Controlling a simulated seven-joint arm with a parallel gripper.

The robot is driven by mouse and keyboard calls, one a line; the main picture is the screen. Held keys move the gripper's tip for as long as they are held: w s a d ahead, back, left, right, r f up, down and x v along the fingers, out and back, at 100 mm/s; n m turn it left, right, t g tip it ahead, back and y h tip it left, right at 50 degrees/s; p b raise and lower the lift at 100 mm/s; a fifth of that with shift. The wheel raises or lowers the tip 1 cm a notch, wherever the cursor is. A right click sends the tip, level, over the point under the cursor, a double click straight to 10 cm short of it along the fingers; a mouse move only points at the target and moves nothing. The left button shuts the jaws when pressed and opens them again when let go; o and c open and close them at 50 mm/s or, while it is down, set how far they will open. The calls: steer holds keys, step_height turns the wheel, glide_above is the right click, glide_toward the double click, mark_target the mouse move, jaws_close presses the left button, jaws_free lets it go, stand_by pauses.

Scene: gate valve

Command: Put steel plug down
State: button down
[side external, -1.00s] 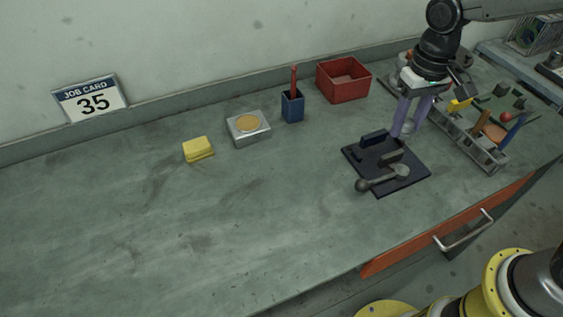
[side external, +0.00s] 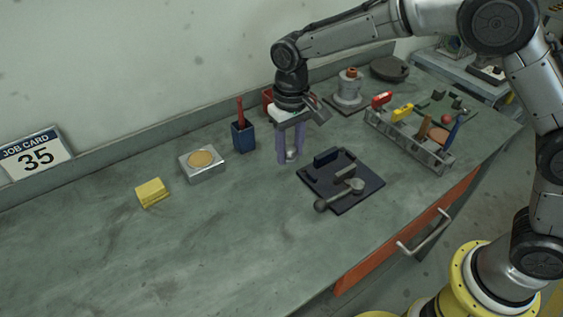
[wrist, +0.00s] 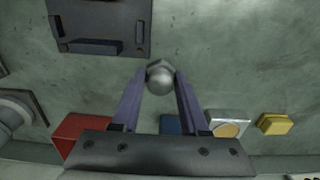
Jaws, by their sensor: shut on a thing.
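My gripper (side external: 290,160) points down over the bench, behind and left of a black fixture plate (side external: 360,197). Its purple fingers are shut on the steel plug (side external: 292,154), a small grey metal piece that shows between the fingertips. In the wrist view my gripper (wrist: 160,80) pinches the plug (wrist: 160,77), which has a rounded face and hex-like edges. The plug is low over the bare bench; I cannot tell whether it touches the surface.
A blue holder (side external: 243,137) with a red stick, a silver box (side external: 202,168) and a yellow block (side external: 152,192) stand left. A red bin (side external: 267,101) is partly hidden behind my gripper. A valve body (side external: 349,92) and tool rack (side external: 410,143) stand right. The front-left bench is clear.

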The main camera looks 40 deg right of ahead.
mark_target(282, 173)
steer(key=shift+w+a+f, duration=0.2)
steer(key=shift+w+f, duration=0.25)
steer(key=shift+f, duration=0.15)
steer(key=shift+w+a+f, duration=0.15)
steer(key=shift+w+f, duration=0.3)
steer(key=shift+f, duration=1.6)
steer(key=shift+f, duration=0.1)
steer(key=shift+c, duration=2.1)
jaws_free()
step_height(282, 173, up, 12)
